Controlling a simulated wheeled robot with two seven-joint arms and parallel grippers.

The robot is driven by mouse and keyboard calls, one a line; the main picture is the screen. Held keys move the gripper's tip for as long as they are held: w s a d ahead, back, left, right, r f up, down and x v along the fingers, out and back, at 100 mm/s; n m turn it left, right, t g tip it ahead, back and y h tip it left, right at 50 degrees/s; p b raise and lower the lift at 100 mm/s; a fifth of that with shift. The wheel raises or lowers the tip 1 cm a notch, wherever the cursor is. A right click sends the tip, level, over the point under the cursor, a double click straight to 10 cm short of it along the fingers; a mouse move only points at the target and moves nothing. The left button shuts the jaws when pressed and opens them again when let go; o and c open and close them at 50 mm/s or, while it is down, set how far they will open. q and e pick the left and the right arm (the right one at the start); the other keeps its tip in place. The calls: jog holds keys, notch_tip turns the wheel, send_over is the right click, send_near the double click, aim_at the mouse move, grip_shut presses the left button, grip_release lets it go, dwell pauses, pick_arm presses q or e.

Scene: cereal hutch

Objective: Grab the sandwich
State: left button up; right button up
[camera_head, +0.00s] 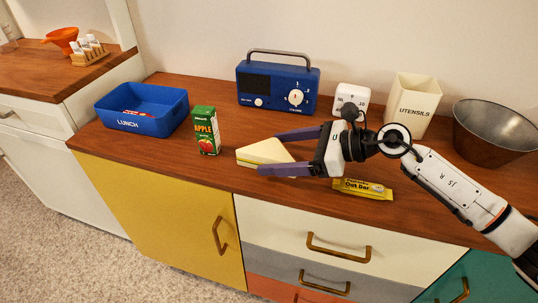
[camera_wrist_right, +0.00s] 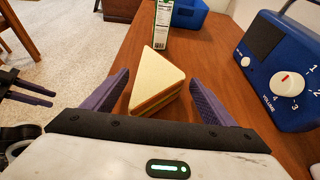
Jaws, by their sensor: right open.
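The sandwich (camera_head: 262,152) is a triangular half with pale bread, lying on the wooden counter near its front edge. My right gripper (camera_head: 268,153) is open, with one purple finger on each side of the sandwich. In the right wrist view, the sandwich (camera_wrist_right: 157,82) stands between the two open fingers (camera_wrist_right: 160,95), with visible gaps on both sides. I cannot tell its exact height relative to the fingers. In the wrist view, a dark purple gripper at the left edge is partly visible; its state is unclear. My left gripper does not show in the head view.
A green apple juice box (camera_head: 206,131) stands just left of the sandwich, beside a blue lunch box (camera_head: 168,124). A blue radio (camera_head: 278,85) stands behind. A yellow oat bar (camera_head: 363,189) lies below my right wrist. A utensils holder (camera_head: 411,104) and metal bowl (camera_head: 490,135) are at right.

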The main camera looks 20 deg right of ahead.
jog(key=shift+x, duration=1.2)
jog(key=c, duration=0.7)
